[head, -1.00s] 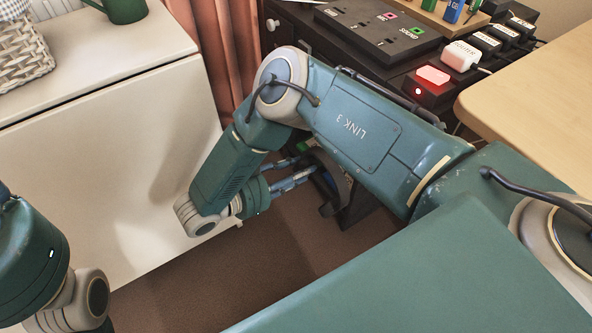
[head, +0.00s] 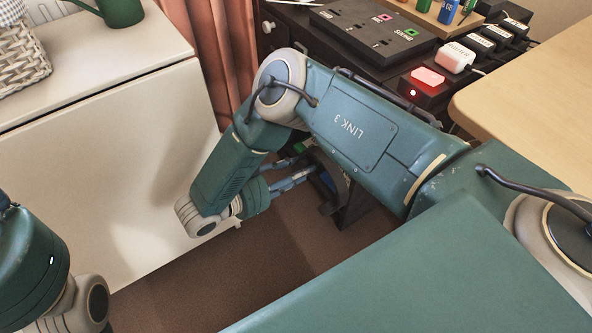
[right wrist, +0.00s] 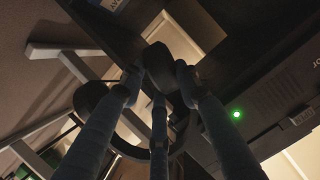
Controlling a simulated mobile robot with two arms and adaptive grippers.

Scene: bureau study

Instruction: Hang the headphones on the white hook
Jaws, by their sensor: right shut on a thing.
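My right gripper (head: 305,172) reaches under the desk's edge, partly covered by my own arm in the head view. In the right wrist view the fingers of the gripper (right wrist: 158,75) close around a dark part of the headphones (right wrist: 89,97), with a round cup at left and a curved band behind the fingers. The white hook cannot be made out in either view. My left arm shows at the lower left of the head view; its gripper is out of frame.
A dark desk with a black panel (head: 372,33) and a red-lit switch (head: 428,77) stands above the gripper. A white cabinet (head: 110,165) is at left, a pink curtain (head: 222,55) behind. A light wooden tabletop (head: 535,105) is at right. Brown floor (head: 240,275) is open below.

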